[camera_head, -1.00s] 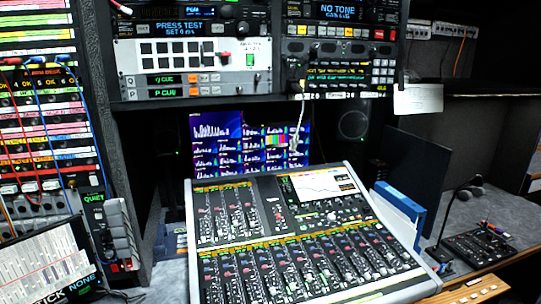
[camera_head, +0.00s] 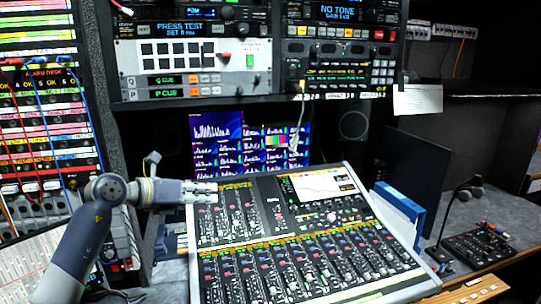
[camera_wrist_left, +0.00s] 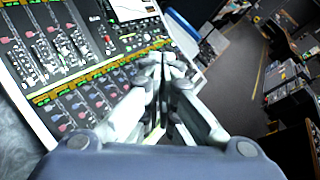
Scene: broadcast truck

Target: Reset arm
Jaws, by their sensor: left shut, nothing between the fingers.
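My left arm comes in from the lower left in the head view. My left gripper (camera_head: 212,188) points right, in front of the upper left part of the mixing console (camera_head: 243,262). It is shut and empty. In the left wrist view the shut fingers (camera_wrist_left: 163,62) point up the picture, with the console (camera_wrist_left: 45,95) to their left and behind them. I cannot tell from the views whether the fingers touch the console. My right gripper is not in view.
A monitor (camera_head: 250,140) stands behind the console, below racks of gear (camera_head: 195,68). A patch panel (camera_head: 40,130) with cables is at the left. A blue binder (camera_head: 400,208) and a small keypad unit (camera_head: 477,247) with a microphone are at the right. The left wrist view shows open floor (camera_wrist_left: 235,75).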

